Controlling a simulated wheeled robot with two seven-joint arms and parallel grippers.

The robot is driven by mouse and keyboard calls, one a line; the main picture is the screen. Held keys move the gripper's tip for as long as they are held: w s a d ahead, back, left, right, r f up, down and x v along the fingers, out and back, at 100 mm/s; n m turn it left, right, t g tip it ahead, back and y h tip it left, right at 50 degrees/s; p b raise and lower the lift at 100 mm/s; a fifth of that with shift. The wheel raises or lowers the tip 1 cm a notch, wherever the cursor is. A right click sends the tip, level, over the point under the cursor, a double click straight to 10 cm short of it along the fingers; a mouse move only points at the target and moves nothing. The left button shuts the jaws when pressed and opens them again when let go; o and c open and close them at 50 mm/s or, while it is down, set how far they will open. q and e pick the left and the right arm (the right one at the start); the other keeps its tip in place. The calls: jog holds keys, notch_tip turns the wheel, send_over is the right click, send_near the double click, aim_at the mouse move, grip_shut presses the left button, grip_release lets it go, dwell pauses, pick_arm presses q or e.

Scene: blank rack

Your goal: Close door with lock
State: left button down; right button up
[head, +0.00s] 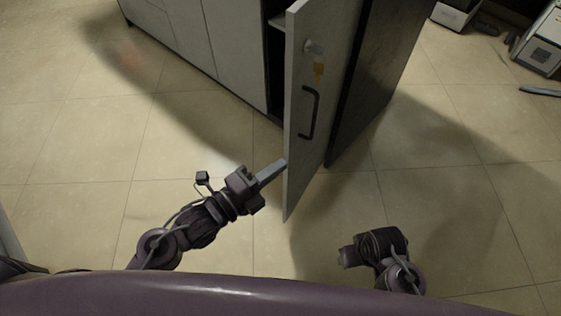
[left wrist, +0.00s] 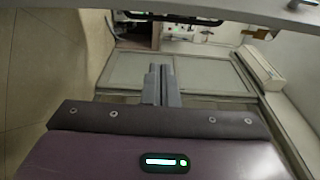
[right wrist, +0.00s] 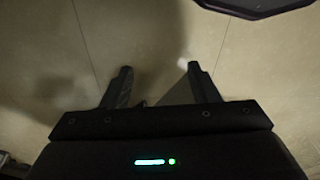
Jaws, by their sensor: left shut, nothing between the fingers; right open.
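The grey cabinet door (head: 320,80) stands open in the head view, swung out from the cabinet (head: 215,40). My right gripper (right wrist: 159,70) is open and empty over the floor, right of the door's lower end.
The tiled floor (head: 90,150) is clear to the left of the door and in front of it. Box-like equipment (head: 541,50) stands at the far right, with a blue-grey bar (head: 540,91) on the floor near it.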

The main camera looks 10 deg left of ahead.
aim_at(288, 139)
pick_arm(q)
jog(key=w+d, duration=0.1)
jog(key=w, duration=0.1)
jog(key=w+d, duration=0.1)
jog(key=w, duration=0.2)
jog(key=w+d, duration=0.1)
jog(key=w, duration=0.1)
jog(key=shift+w, duration=0.4)
jog(key=shift+w+a, duration=0.15)
jog(key=shift+a, duration=0.15)
pick_arm(e)
jog(key=shift+r, duration=0.75)
pick_arm(q)
jog(key=shift+a+b, duration=0.15)
jog(key=shift+b, duration=0.15)
pick_arm(e)
jog(key=shift+s, duration=0.1)
